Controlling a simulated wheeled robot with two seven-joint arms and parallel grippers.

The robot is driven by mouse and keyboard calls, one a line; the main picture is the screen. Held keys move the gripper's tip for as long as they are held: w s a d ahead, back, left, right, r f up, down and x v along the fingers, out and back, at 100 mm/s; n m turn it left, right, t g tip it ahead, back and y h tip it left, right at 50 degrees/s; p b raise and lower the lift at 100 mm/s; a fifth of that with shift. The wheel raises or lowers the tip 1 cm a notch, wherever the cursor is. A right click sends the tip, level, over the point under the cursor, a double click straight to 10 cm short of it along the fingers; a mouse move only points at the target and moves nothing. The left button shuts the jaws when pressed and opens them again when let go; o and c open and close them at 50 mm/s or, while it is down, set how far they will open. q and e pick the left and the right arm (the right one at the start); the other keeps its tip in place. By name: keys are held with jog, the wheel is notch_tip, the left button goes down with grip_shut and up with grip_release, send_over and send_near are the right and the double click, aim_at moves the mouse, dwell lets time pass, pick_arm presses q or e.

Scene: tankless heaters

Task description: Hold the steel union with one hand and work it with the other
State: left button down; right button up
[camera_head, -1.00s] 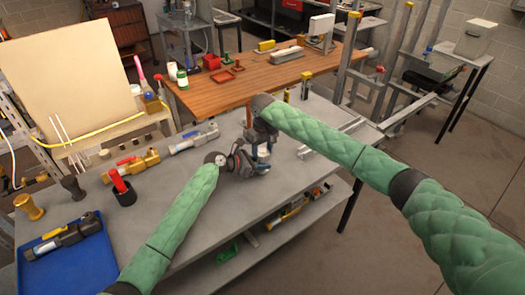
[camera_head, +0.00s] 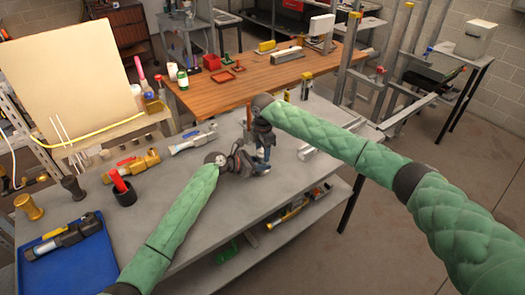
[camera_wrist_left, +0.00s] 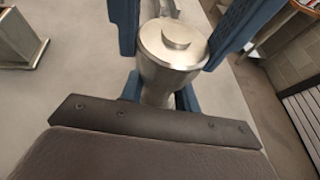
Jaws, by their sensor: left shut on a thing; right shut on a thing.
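The steel union (camera_wrist_left: 165,85) is a silver, rounded metal body with a flat round top and a small raised knob, seen close in the left wrist view. The blue fingers of my left gripper (camera_wrist_left: 180,40) stand on either side of it, shut on it. In the head view my left gripper (camera_head: 247,166) reaches in low over the grey bench. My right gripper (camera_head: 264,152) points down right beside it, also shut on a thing. The grippers hide most of the union there, so the right one's exact contact is not clear.
The grey bench (camera_head: 180,205) holds a blue tray (camera_head: 85,270) with a tool, a black cup (camera_head: 124,195) with a red-handled item, and brass and chrome fittings at the left. A metal bracket (camera_head: 308,152) lies just right of my grippers. A wooden table (camera_head: 215,95) stands behind.

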pick_arm(q)
jog(key=shift+s+d, duration=0.1)
pick_arm(e)
jog(key=n, duration=0.5)
jog(key=shift+w+d+r+n, duration=0.15)
jog(key=shift+n, duration=0.25)
jog(key=n, duration=0.5)
jog(key=shift+r, duration=0.3)
jog(key=shift+r, duration=0.3)
jog(key=shift+r, duration=0.45)
jog(key=shift+r, duration=0.15)
